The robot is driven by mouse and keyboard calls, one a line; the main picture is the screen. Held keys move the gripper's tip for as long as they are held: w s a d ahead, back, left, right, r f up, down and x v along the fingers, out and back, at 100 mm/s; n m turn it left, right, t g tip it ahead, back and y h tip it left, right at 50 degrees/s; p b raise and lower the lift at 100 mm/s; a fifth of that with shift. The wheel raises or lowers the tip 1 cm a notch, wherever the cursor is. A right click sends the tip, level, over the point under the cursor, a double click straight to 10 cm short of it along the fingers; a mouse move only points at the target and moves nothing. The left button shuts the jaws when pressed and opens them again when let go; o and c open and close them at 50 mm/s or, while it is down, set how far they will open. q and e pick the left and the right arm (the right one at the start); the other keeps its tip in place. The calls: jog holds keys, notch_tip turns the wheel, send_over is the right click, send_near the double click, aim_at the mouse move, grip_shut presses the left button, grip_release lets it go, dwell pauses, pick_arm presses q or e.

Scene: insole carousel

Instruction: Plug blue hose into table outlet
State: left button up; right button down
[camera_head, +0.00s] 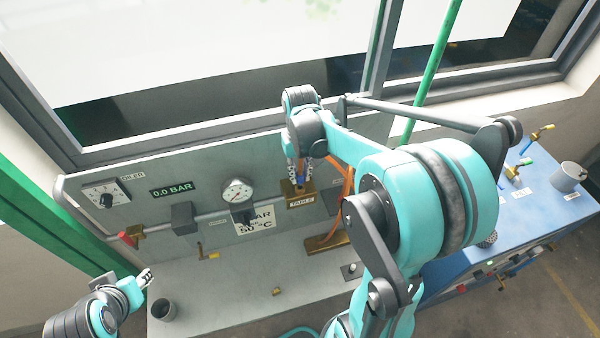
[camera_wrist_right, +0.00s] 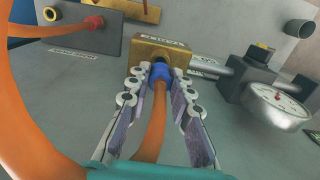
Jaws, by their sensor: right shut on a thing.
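The blue hose is an orange tube with a blue end fitting (camera_wrist_right: 159,74). My right gripper (camera_wrist_right: 160,80) is shut on this fitting, one finger on each side. The fitting is at the dark opening of the brass table outlet (camera_wrist_right: 185,52); how far in it sits cannot be told. In the head view the outlet (camera_head: 300,200) carries a "TABLE" label and is on the grey panel, with my right gripper (camera_head: 299,172) just above it. My left gripper (camera_head: 146,277) is apart at the lower left, its fingertips too small to judge.
A pressure gauge (camera_head: 238,192) and pipe are left of the outlet. A brass holder (camera_head: 326,241) stands below it; another hose end with a red fitting (camera_wrist_right: 93,22) is plugged in nearby. A grey cup (camera_head: 163,310) stands on the bench. A blue cart (camera_head: 545,205) is at right.

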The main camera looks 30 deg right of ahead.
aim_at(300, 168)
jog(key=shift+f+b, duration=1.3)
jog(key=shift+f, duration=0.1)
jog(key=c, duration=1.3)
grip_release()
notch_tip(300, 168, up, 12)
jog(key=shift+f, duration=0.1)
jog(key=s+a+f+n+t+b, duration=0.1)
jog(key=s+a+f+t+b, duration=0.1)
jog(key=f+b, duration=0.5)
jog(key=s+a+f+t+b, duration=0.2)
jog(key=s+a+f+b, duration=0.3)
jog(key=f+b, duration=0.3)
jog(key=s+a+f+n+t+b, duration=0.1)
jog(key=s+a+f+t+b, duration=0.2)
jog(key=f+b, duration=0.4)
jog(key=shift+s+a+f+n, duration=0.1)
jog(key=shift+s+f, duration=0.1)
jog(key=shift+f, duration=1)
jog(key=shift+s+a+f+n, duration=0.1)
jog(key=shift+s+f, duration=0.05)
jog(key=shift+f, duration=1)
jog(key=shift+s+a+f+n, duration=0.1)
jog(key=shift+s+f, duration=0.1)
jog(key=shift+f, duration=1)
